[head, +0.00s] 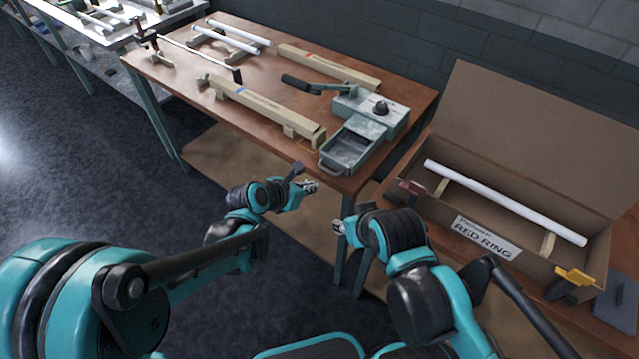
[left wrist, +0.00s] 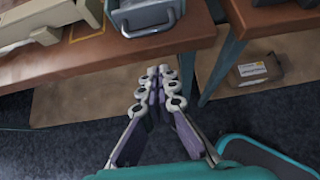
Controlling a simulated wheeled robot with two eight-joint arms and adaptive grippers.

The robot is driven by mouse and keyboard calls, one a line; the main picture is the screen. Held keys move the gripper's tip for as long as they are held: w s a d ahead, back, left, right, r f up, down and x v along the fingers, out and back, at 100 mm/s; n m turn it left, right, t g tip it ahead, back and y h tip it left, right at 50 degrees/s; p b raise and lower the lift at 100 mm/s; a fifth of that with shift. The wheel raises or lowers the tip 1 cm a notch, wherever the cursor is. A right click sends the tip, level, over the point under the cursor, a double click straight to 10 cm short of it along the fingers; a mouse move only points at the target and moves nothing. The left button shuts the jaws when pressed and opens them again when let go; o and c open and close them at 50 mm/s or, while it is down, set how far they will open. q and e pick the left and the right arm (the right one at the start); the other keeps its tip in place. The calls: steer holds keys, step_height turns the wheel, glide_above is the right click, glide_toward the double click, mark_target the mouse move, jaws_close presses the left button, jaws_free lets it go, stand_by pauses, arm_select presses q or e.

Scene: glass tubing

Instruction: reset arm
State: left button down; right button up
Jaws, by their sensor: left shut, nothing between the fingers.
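My left gripper (head: 310,186) is in front of the wooden table's front edge, over the floor and apart from everything. In the left wrist view its fingers (left wrist: 160,88) are together with nothing between them. My right gripper (head: 340,228) is close by on the right, in front of the gap between the two tables. It is small and partly hidden by its own wrist, so I cannot tell whether it is open or shut.
The wooden table (head: 292,150) holds a grey machine with an open drawer (head: 350,150), long cardboard boxes (head: 262,108) and white tubes (head: 238,33). An open cardboard box (head: 530,110) labelled RED RING holds a white tube (head: 505,202). A small package (left wrist: 252,70) lies low at right.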

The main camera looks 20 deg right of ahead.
arm_select(q)
steer(key=p+v, duration=0.3)
steer(key=v, duration=0.5)
steer(key=shift+w+r, duration=0.15)
steer(key=shift+w, duration=0.1)
steer(key=shift+a, duration=0.1)
steer(key=s+a+r+m+y, duration=0.1)
steer(key=s+a+m, duration=0.3)
steer(key=a+m, duration=0.4)
steer(key=s+a+r+m+y, duration=0.2)
steer(key=s+a+m+y, duration=0.2)
steer(key=a+m, duration=0.4)
steer(key=s+a+r+m+t+y, duration=0.1)
steer(key=s+a+r+m+y, duration=0.1)
steer(key=a+m, duration=0.7)
steer(key=s+y, duration=0.1)
steer(key=s, duration=0.1)
steer(key=shift+s+m, duration=0.3)
steer(key=shift+s, duration=0.1)
